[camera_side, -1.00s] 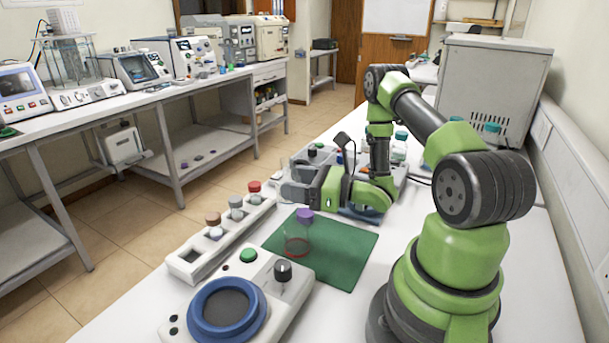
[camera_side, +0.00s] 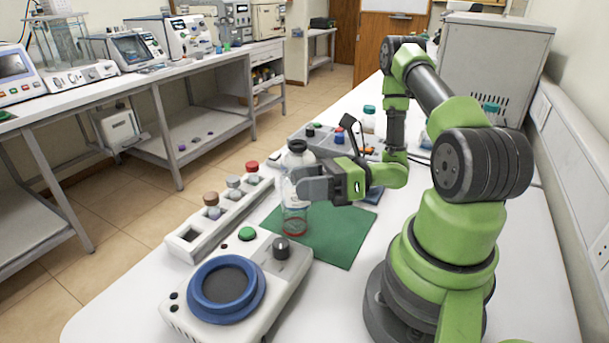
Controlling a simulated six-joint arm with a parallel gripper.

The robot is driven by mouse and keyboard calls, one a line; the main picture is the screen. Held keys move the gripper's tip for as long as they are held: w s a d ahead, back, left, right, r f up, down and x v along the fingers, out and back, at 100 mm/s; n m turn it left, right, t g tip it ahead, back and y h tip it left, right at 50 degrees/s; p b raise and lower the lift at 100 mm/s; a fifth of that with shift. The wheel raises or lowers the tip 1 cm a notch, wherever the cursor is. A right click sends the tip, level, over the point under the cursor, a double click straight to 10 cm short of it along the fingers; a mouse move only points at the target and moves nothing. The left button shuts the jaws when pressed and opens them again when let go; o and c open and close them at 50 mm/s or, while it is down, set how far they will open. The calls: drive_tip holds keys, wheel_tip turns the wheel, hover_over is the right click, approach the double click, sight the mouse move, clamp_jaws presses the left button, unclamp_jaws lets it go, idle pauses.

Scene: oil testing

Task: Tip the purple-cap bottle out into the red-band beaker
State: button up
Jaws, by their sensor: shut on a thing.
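My gripper (camera_side: 300,188) is shut on a pale, partly clear bottle (camera_side: 300,160) above the green mat. The bottle stands roughly upright in the picture, with a dark end at its top. The fingers hide its middle, and no purple cap shows on it, so I cannot tell which end is up. The clear red-band beaker (camera_side: 294,228) stands at the mat's left edge, directly below the fingers in this view.
A white rack (camera_side: 185,238) with several capped vials stands left of the green mat (camera_side: 340,238). A white device with a blue ring (camera_side: 250,300) stands in front. More bottles and a grey tray lie behind my gripper. The mat's right side is clear.

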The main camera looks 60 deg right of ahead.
sight(310, 204)
drive_tip(key=m, duration=0.1)
drive_tip(key=a+f+m, duration=0.1)
drive_tip(key=m, duration=0.1)
drive_tip(key=s+f+m, duration=0.1)
drive_tip(key=m, duration=0.1)
drive_tip(key=shift+s+a, duration=0.1)
drive_tip(key=shift+a, duration=0.15)
drive_tip(key=m, duration=0.3)
drive_tip(key=shift+s+a+f, duration=0.15)
drive_tip(key=shift+a+f, duration=0.05)
drive_tip(key=shift+f, duration=0.15)
drive_tip(key=shift+s+a+m, duration=0.1)
drive_tip(key=shift+m, duration=0.8)
drive_tip(key=m, duration=0.2)
drive_tip(key=r+m, duration=0.1)
drive_tip(key=m, duration=0.1)
drive_tip(key=shift+m, duration=0.3)
drive_tip(key=m, duration=0.1)
drive_tip(key=r+m, duration=0.1)
drive_tip(key=m, duration=0.1)
drive_tip(key=d+m, duration=0.1)
drive_tip(key=m, duration=0.1)
drive_tip(key=shift+w+r, duration=0.35)
idle(1.3)
